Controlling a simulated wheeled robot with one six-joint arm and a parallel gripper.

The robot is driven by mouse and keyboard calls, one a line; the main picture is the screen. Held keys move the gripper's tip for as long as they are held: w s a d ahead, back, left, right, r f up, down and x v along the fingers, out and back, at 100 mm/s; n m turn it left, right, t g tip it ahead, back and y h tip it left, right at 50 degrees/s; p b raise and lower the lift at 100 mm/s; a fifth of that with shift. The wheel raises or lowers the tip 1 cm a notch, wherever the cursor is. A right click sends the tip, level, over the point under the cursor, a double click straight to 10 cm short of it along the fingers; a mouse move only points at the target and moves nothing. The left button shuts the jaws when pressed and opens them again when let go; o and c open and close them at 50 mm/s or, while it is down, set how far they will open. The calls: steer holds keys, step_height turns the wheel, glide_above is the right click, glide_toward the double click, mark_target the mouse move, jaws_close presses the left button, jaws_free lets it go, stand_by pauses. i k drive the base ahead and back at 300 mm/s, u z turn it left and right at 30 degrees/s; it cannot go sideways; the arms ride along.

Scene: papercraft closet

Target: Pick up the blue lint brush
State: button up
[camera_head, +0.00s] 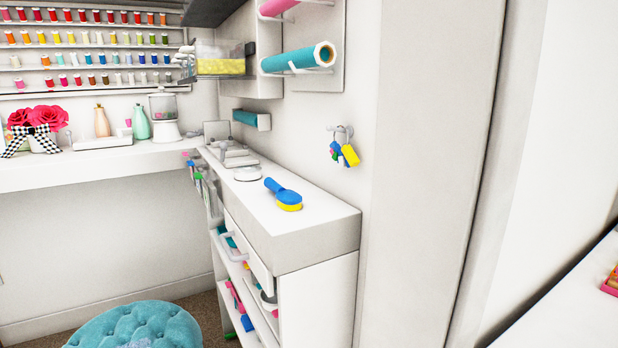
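The blue lint brush (283,194) lies on the white top of a narrow cabinet (310,211), close to its near end. Its blue handle points back and to the left. Its round head is blue above with a yellow underside, and sits toward the front right. Nothing touches the brush from above. My gripper is not in view.
A round white dish (247,174) and a grey-white device (232,153) sit behind the brush. Keys with coloured tags (344,150) hang on the wall to the right. A teal tufted stool (137,327) stands at the lower left. The cabinet top around the brush is clear.

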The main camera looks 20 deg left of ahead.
mark_target(287, 200)
steer(key=i, duration=0.35)
steer(key=u, duration=2.1)
steer(key=i, duration=0.5)
steer(key=z, duration=0.05)
